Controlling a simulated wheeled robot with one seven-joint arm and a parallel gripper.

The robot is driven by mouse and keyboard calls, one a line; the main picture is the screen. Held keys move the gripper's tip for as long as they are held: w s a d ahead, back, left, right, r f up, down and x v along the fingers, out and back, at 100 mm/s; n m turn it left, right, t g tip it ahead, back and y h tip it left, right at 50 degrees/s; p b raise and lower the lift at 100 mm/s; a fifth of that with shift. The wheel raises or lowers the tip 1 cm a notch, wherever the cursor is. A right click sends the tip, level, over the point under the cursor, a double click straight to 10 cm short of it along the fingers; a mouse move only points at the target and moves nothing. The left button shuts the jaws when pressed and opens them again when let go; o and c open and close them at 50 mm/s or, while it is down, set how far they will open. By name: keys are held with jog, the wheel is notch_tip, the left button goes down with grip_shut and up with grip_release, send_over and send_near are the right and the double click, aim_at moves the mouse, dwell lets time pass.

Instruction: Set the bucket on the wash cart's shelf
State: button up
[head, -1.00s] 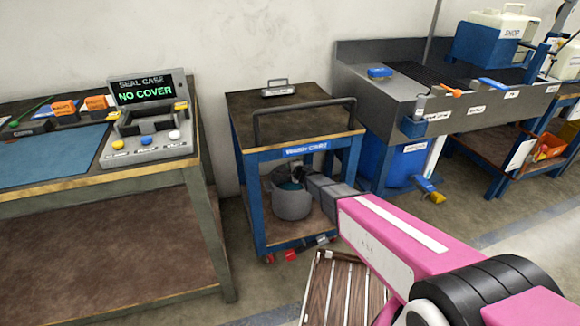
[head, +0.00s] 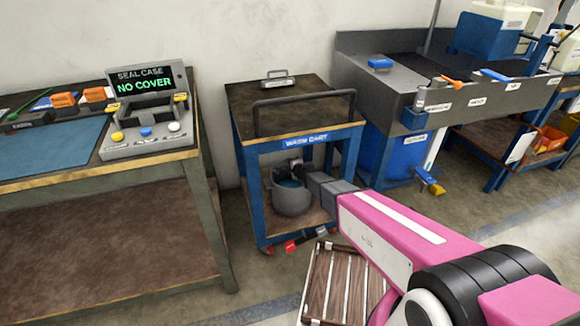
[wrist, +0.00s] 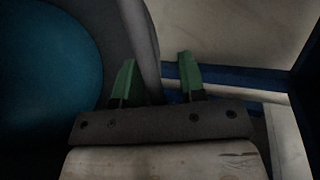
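The grey bucket (head: 292,200), with teal contents, stands upright on the lower shelf (head: 270,233) of the blue wash cart (head: 300,142) in the head view. It appears to rest there, though its underside is not clear. My gripper (wrist: 156,78) is at the bucket's upper right side, inside the cart's frame. In the wrist view its two green fingertips are apart, with the bucket's grey wall (wrist: 138,35) running between them. A gap shows between the wall and the right fingertip. In the head view the fingers are mostly hidden.
The cart's top (head: 240,98) and push handle (head: 305,101) are above my gripper, and its blue posts stand close by. A slatted wooden crate (head: 342,285) lies on the floor in front. A workbench (head: 90,172) is at left, a sink unit (head: 400,80) at right.

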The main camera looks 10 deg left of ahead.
jog(key=shift+r, duration=0.1)
jog(key=v, duration=1.2)
jog(key=shift+d+r, duration=0.2)
jog(key=shift+r, duration=0.15)
jog(key=s+d+r+n+g+h, duration=0.3)
jog(key=s+d, duration=0.2)
jog(key=d, duration=0.7)
jog(key=s+d+r+n+g+h, duration=0.3)
jog(key=s+d, duration=0.3)
jog(key=d, duration=0.6)
jog(key=s+d+r+n+g+h, duration=0.3)
jog(key=s+d, duration=0.3)
jog(key=d, duration=0.7)
jog(key=shift+n+g, duration=0.6)
jog(key=shift+g, duration=0.1)
jog(key=shift+r, duration=0.1)
